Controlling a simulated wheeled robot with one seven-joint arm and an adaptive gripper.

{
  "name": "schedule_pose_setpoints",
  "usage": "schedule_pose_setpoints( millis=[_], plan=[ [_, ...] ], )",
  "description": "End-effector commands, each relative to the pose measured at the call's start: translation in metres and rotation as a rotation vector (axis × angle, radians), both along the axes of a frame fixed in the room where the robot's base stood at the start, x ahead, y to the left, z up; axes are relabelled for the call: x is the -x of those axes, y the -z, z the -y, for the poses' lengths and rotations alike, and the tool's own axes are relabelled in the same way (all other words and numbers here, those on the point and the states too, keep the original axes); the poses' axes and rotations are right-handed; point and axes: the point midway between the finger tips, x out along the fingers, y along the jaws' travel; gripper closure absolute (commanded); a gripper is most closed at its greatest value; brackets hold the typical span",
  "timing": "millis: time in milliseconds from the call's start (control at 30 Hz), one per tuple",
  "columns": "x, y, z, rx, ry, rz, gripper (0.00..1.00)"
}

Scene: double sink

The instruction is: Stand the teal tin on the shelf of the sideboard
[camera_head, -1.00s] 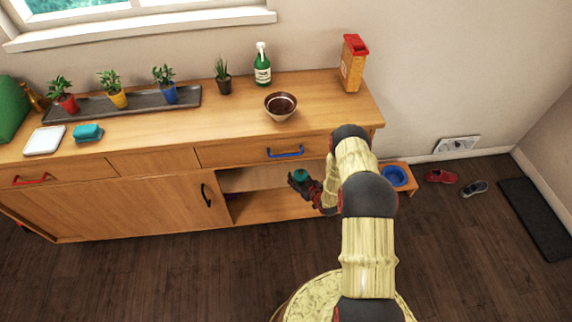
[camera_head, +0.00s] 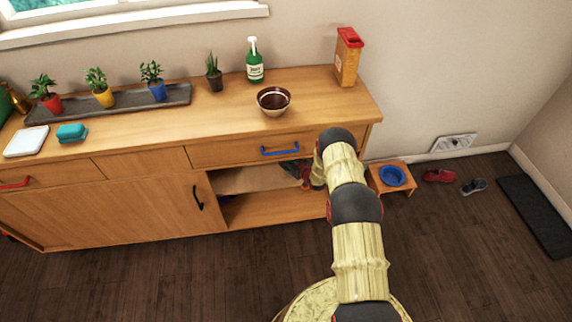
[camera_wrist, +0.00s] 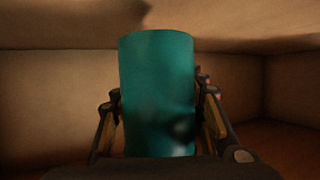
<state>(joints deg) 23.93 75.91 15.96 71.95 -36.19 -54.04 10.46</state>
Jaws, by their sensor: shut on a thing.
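The teal tin (camera_wrist: 157,90) stands upright in the middle of the wrist view. My gripper (camera_wrist: 160,118) is shut on it, with one finger on each side. In the head view my gripper (camera_head: 298,170) reaches into the open compartment of the sideboard (camera_head: 150,160), below the blue-handled drawer; the tin is hidden there. The shelf (camera_head: 240,181) is a pale board across the middle of that compartment. Whether the tin's base touches the shelf cannot be seen.
A drawer with a blue handle (camera_head: 280,151) is just above my gripper. The sliding door (camera_head: 120,207) covers the compartment's left. A small stool with a blue bowl (camera_head: 392,176) stands right of the sideboard. The wrist view shows bare compartment walls around the tin.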

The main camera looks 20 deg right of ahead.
Motion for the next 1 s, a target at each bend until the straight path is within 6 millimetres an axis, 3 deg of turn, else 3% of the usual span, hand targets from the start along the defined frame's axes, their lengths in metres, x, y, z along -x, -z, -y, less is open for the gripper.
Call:
schedule_pose_setpoints(
  millis=[167, 667, 700, 1000],
  plan=[
    [0.001, 0.032, 0.000, -0.001, 0.000, -0.001, 0.92],
    [-0.003, 0.037, 0.001, 0.000, 0.000, 0.000, 0.92],
    [-0.003, 0.037, 0.001, -0.001, 0.000, -0.001, 0.62],
    [-0.003, 0.037, 0.001, -0.001, 0.000, -0.001, 0.45]
  ],
)
